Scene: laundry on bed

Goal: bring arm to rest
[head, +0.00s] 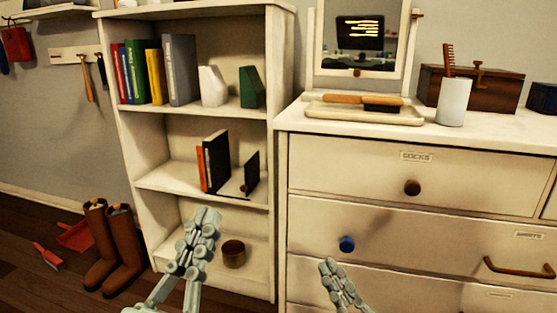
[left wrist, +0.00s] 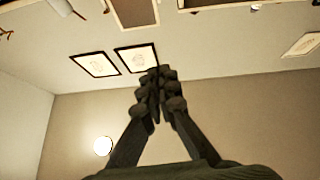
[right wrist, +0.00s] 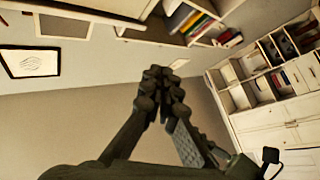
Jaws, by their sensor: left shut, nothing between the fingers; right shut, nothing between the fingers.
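My left gripper (head: 207,218) points upward in the head view, in front of the lower part of the white bookshelf (head: 282,150). It is shut and empty; its closed fingers (left wrist: 155,75) also show in the left wrist view. My right gripper (head: 328,265) is lower and further right, in front of the white dresser (head: 350,185). It is shut and empty too, with its fingertips together in the right wrist view (right wrist: 162,75). Both grippers look apart from the furniture. Most of both arms is out of the head view.
The bookshelf holds several books (head: 180,70), bookends and a brown round container (head: 233,254). On the dresser are a tray (head: 365,114) with a brush, a white cup (head: 453,101), a wooden box (head: 490,90) and a mirror (head: 312,50). Brown boots (head: 125,250) stand on the floor at left.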

